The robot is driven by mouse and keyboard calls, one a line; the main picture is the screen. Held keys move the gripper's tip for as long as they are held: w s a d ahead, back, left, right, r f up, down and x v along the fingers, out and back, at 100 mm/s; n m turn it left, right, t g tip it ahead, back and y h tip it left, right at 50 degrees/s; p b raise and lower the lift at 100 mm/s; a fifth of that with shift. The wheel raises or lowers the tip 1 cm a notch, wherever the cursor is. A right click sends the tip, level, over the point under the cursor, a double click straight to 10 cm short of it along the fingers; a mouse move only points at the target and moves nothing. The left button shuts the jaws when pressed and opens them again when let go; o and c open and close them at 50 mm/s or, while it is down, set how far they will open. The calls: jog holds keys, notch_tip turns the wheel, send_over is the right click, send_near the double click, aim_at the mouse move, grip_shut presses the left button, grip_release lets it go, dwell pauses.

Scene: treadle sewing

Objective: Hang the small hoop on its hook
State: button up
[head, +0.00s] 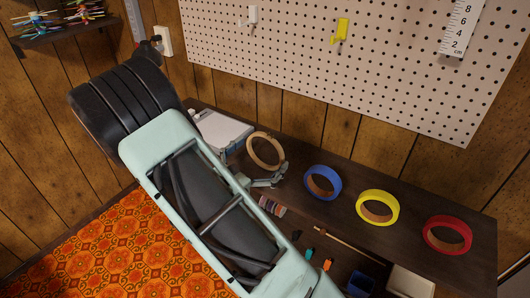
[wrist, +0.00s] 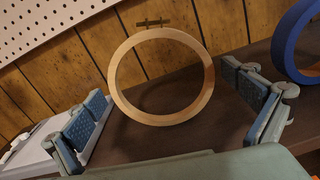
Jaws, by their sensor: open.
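The small hoop (head: 279,161) is a pale wooden ring standing roughly upright on the dark shelf. In the wrist view the hoop (wrist: 116,95) has a brass screw at its top. My gripper (head: 262,178) is open just in front of the hoop. In the wrist view my gripper's blue-padded fingers lie on either side of the hoop's lower part, with gaps to both. A white hook (head: 252,15) and a yellow hook (head: 341,28) are on the pegboard above; both look empty. I cannot tell which one is the hoop's.
Blue (head: 322,183), yellow (head: 378,207) and red (head: 447,235) rings stand along the shelf (head: 350,172) to the right. A white box-like object (head: 220,130) is left of the hoop. The pegboard (head: 300,55) rises behind; a ruler (head: 460,28) hangs at right.

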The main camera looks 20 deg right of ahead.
jog(key=shift+x, duration=1)
jog(key=c, duration=0.7)
jog(key=shift+r, duration=0.1)
jog(key=shift+r, duration=0.55)
jog(key=s+a+r+p, duration=0.1)
jog(key=s+a+r, duration=0.1)
jog(key=s+r, duration=0.2)
jog(key=s+a+r+p, duration=0.1)
jog(key=s+a+r, duration=0.2)
jog(key=s, duration=0.1)
jog(key=s+a+r+p, duration=0.1)
jog(key=s+a+r, duration=0.1)
jog(key=s+r, duration=0.2)
jog(key=shift+a+r+p, duration=0.2)
jog(key=shift+r+p, duration=0.15)
